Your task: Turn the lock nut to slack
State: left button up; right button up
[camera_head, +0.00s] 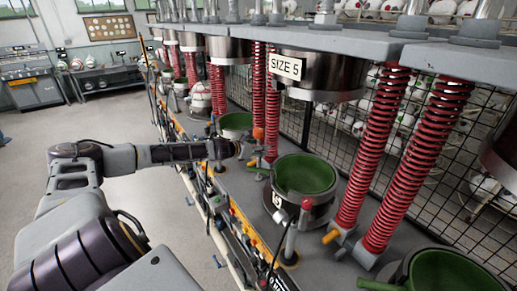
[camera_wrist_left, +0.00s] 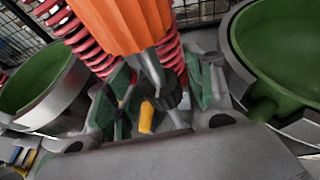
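In the left wrist view, a large orange handle (camera_wrist_left: 118,22) has a grey shaft with a dark ribbed knob (camera_wrist_left: 167,94) at its lower end, which may be the lock nut. My left gripper (camera_wrist_left: 163,98) has its green-padded fingers spread apart on either side of this knob, with gaps showing. I cannot tell whether a finger touches it. In the head view, my left gripper (camera_head: 245,151) is at the front edge of the press bench, beside a small orange handle (camera_head: 258,133) between two green-lined cups. The fingertips are too small to read there. My right gripper is out of view.
A green cup (camera_head: 303,174) stands right of my left gripper, and another (camera_head: 235,121) stands behind it. The floor (camera_head: 70,125) at left is open.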

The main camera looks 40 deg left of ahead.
pick_arm(q)
jog(key=c, duration=0.9)
jog(key=shift+f, duration=0.1)
